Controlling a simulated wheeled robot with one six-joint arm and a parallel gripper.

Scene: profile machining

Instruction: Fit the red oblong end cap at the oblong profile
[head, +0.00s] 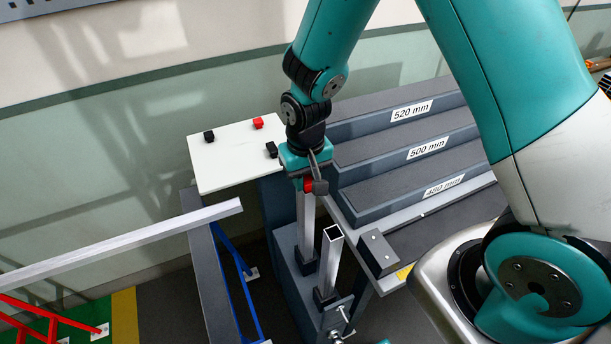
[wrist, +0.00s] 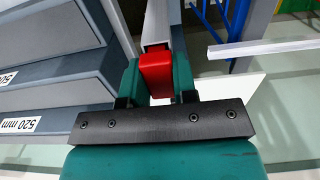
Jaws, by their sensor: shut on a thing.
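My gripper (head: 309,183) is shut on the red oblong end cap (head: 308,185) and points down. In the wrist view the red cap (wrist: 156,76) sits between the two teal fingers. Directly below it stands an upright grey profile (head: 306,226), likely the oblong one. Its upper end is behind the cap and fingers. In the wrist view the profile (wrist: 156,22) runs away from the cap's far edge, in line with it. The cap looks at or very near the profile's end; I cannot tell whether it is seated.
A second upright profile (head: 331,262), open and square, stands just right of the first. A white table (head: 225,172) holds another red cap (head: 258,123) and black caps (head: 209,136). Grey steps (head: 405,155) with length labels rise at the right. A long bar (head: 130,240) lies at the left.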

